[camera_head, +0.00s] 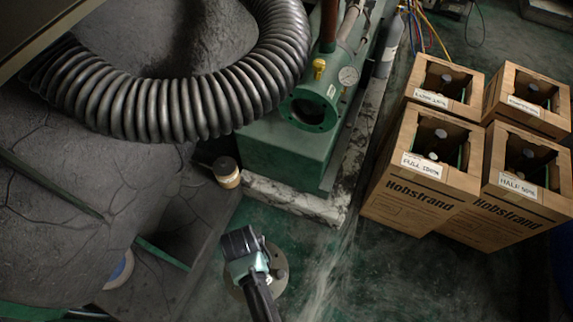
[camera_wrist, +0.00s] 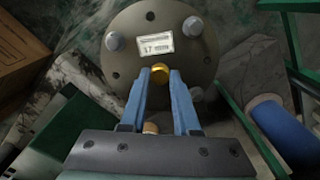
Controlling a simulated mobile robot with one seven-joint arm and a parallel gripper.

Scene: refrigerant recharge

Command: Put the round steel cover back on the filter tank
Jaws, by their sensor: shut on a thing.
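The round steel cover (camera_wrist: 140,55) is a grey disc with bolt heads, small holes and a white label in the wrist view. My gripper (camera_wrist: 161,78) is shut on the small brass knob (camera_wrist: 160,71) at the cover's near edge. In the head view, the cover (camera_head: 280,258) lies partly hidden behind my gripper (camera_head: 246,262), low in the middle. I cannot tell whether it touches the floor. The green filter tank (camera_head: 326,91) stands farther back, with a round flanged opening facing the front, dark inside. A brass valve and a gauge sit on top of it.
A thick ribbed hose (camera_head: 180,105) curves over the left and back. Several cardboard boxes (camera_head: 405,195) holding bottles stand at the right. A small tan-and-black can (camera_head: 227,172) sits left of the tank's base. A blue cylinder (camera_wrist: 280,130) and green bars flank the right in the wrist view.

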